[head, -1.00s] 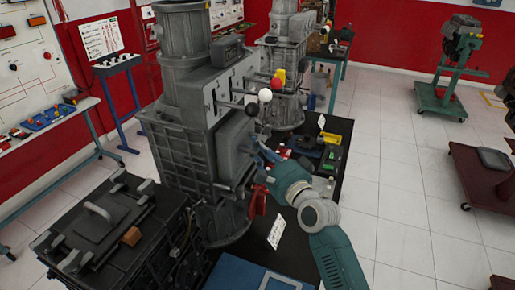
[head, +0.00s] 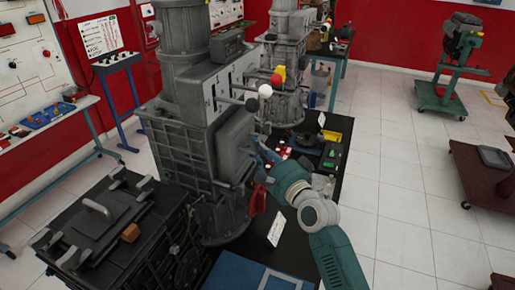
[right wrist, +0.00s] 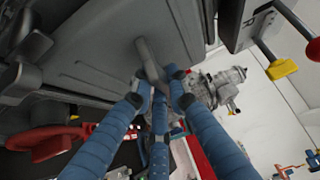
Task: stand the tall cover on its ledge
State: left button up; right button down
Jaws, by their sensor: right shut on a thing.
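The tall cover (head: 235,147) is a grey upright panel at the front side of the large grey engine unit (head: 188,130), below its levers. In the right wrist view the cover (right wrist: 105,45) fills the upper left, with a bar handle (right wrist: 147,58) standing out from it. My right gripper (head: 262,152) comes in from the right and is shut on that handle; its blue fingers (right wrist: 158,82) close around it. The cover's lower edge and the ledge are hidden or too small to make out, so I cannot tell whether they touch. My left gripper is not in view.
Levers with white (head: 265,91) and red knobs stick out just above the cover. A red handle (head: 257,200) hangs below my gripper. A black bench (head: 340,165) holds small parts and a white card (head: 275,232).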

jog(key=c, duration=1.6)
grip_release()
jog(key=shift+r, duration=0.25)
jog(key=shift+s+f, duration=0.15)
jog(key=shift+f, duration=0.15)
jog(key=v, duration=1.2)
jog(key=shift+d+r, duration=0.1)
jog(key=shift+r, duration=0.15)
jog(key=shift+f, duration=0.1)
